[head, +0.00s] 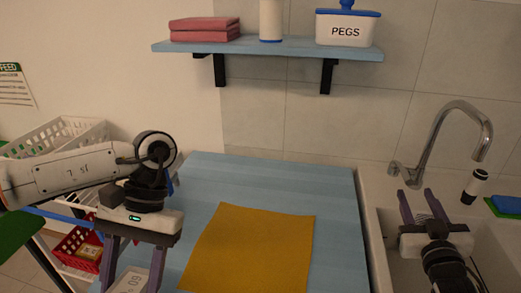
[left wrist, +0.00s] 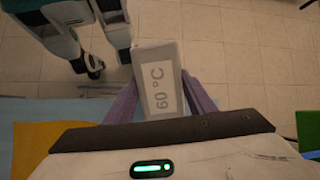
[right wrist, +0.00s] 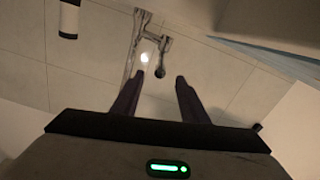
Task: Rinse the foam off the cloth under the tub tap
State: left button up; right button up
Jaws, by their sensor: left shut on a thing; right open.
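A flat mustard-yellow cloth-like sheet (head: 255,250) lies on the blue worktop; no foam shows on it. The chrome tub tap (head: 455,120) arches over the pale tub (head: 370,225) at the right; no water is visible. It also shows in the right wrist view (right wrist: 150,42). My right gripper (head: 416,192) is open and empty over the tub, its fingers pointing toward the tap's base (right wrist: 162,76). My left gripper (head: 130,276) is shut on a pale block marked "60 °C" (left wrist: 160,78), above the worktop's front left, left of the sheet.
A wall shelf (head: 275,47) holds folded pink cloths (head: 205,29), a white bottle (head: 271,20) and a PEGS box (head: 347,28). White baskets (head: 60,137) and a red crate (head: 78,245) are at left.

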aim_at(404, 169)
jog(key=x, duration=1.1)
jog(key=shift+w, duration=0.35)
grip_shut()
